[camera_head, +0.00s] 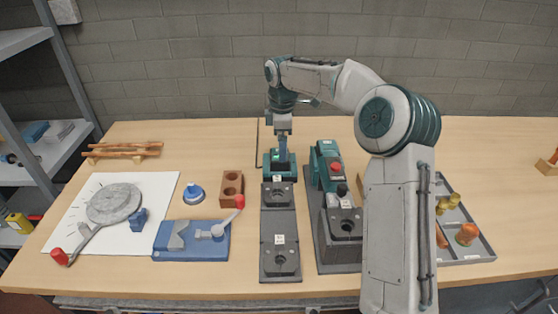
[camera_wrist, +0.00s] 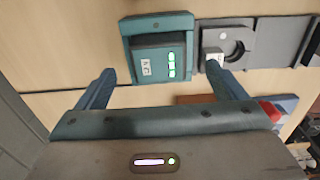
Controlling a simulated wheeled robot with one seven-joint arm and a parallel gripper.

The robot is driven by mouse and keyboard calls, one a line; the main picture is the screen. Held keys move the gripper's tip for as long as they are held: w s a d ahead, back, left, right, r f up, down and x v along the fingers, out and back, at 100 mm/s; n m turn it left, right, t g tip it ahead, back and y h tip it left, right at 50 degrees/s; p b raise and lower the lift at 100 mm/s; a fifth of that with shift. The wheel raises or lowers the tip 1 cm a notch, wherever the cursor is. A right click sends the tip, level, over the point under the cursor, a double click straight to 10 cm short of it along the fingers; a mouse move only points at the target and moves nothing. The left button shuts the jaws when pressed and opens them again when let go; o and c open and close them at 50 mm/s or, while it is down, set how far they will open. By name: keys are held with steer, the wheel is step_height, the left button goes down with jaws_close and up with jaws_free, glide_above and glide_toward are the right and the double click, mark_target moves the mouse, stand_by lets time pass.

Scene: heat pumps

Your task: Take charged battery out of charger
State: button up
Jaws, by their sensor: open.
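In the head view the charger (camera_head: 266,170) stands at the back middle of the table, partly hidden by my gripper. My gripper (camera_head: 283,152) is above it, pointing down. In the wrist view my gripper (camera_wrist: 160,70) is open and empty, with one finger to either side of the battery and apart from it.
Dark grey fixtures with round holes (camera_head: 280,228) run from the charger to the table's front. A teal machine with a red button (camera_head: 335,168) stands close right. A blue vise-like tool (camera_head: 190,243), brown block (camera_head: 231,185) and white sheet (camera_head: 75,225) lie left; a grey tray (camera_head: 475,250) is right.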

steer(key=f, duration=0.5)
steer(key=shift+w+a+f, duration=0.1)
steer(key=shift+a, duration=0.15)
steer(key=c, duration=1.3)
